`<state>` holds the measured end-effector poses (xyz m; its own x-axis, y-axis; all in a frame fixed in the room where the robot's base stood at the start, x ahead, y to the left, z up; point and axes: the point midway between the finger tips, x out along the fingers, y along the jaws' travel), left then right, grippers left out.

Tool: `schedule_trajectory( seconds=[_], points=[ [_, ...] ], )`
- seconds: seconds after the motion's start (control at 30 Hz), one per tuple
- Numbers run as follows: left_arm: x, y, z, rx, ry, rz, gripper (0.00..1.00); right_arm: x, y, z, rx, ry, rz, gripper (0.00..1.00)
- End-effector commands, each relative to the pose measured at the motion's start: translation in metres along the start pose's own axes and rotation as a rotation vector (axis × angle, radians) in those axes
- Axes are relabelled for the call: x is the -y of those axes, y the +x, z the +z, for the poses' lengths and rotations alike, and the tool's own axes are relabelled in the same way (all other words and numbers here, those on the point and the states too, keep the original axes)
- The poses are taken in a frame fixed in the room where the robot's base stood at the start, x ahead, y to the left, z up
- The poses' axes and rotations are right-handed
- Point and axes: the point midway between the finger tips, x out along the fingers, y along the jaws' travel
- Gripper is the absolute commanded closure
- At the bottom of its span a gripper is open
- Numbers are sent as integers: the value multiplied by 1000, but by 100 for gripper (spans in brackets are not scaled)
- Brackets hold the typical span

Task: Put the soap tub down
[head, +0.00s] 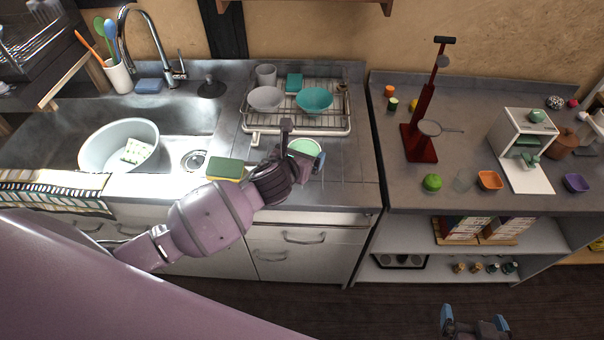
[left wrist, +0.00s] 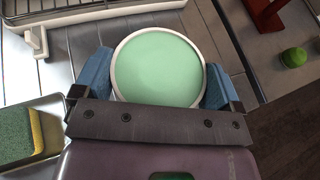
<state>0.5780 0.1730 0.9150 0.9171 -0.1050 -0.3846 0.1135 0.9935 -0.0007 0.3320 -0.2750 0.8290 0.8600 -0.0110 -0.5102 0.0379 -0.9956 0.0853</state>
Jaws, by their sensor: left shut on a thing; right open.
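The soap tub (left wrist: 157,68) is a round tub with a white rim and a pale green inside. It fills the middle of the left wrist view, between the two blue fingers of my left gripper (left wrist: 152,88). In the head view the tub (head: 304,147) is over the counter (head: 345,180), right of the sponge and in front of the dish rack. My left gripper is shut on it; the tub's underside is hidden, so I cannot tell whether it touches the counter. My right gripper (head: 474,326) is open and empty at the bottom right of the head view, over the floor.
A green and yellow sponge (head: 226,169) on a tray lies left of the tub. The dish rack (head: 325,118) with bowls stands behind it. The sink with a white basin (head: 100,150) is further left. Bare counter lies right of the tub, up to a gap before the shelf unit.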

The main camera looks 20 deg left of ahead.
Motion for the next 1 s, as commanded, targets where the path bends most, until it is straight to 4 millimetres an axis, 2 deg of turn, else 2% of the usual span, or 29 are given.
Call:
schedule_trajectory(
  seconds=[0.03,0.1,0.37,0.63,1.0],
  points=[
    [0,5,-11,-1,-3,0,41,0,2,4,2,0,0,0],
    [0,8,-19,-1,-3,0,41,0,3,7,5,0,0,0],
    [0,14,-33,2,-2,-1,41,0,3,16,19,1,1,0],
    [0,27,-65,-1,-2,1,41,1,4,32,35,2,3,0],
    [0,29,-69,2,0,-1,41,1,7,27,24,1,1,0]
  ],
)
